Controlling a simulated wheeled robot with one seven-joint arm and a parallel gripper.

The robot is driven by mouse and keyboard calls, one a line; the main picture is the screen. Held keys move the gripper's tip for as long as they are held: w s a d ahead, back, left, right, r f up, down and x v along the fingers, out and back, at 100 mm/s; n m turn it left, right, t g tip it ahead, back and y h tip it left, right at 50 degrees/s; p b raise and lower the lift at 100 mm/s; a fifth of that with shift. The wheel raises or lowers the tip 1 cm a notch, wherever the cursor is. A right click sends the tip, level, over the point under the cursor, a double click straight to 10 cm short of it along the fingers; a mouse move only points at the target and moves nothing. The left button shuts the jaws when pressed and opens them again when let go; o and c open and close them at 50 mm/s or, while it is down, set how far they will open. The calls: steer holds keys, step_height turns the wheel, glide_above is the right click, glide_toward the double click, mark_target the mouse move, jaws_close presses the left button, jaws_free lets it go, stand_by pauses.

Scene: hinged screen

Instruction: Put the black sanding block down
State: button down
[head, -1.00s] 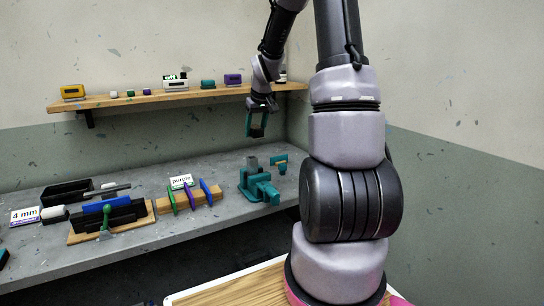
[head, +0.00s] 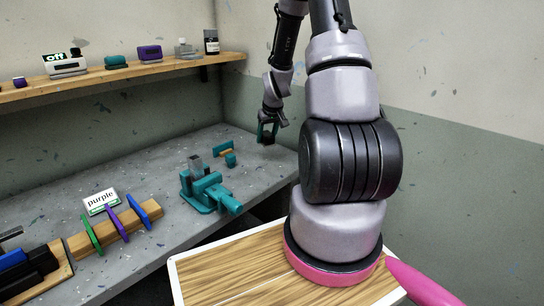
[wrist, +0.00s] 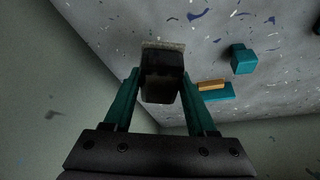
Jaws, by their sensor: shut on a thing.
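My gripper (head: 267,132) is at the right end of the grey bench (head: 150,180), low over its surface. In the wrist view my gripper (wrist: 160,95) has its teal fingers closed on the black sanding block (wrist: 163,82), one on each side. The block has a paler grey strip along its far end. In the head view the block (head: 267,140) is small and dark between the fingers. I cannot tell whether it touches the bench.
A teal block (wrist: 243,58) and an orange-and-teal piece (wrist: 212,90) lie close by on the bench. A teal vise (head: 208,188) stands further left, with a rack (head: 150,212) labelled purple beyond it. A wooden shelf (head: 110,78) runs above.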

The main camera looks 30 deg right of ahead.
mark_target(266, 160)
step_height(266, 160, down, 8)
steer(key=shift+r, duration=0.1)
stand_by(0.4)
steer(key=shift+c, duration=1)
jaws_free()
steer(key=shift+f, duration=0.2)
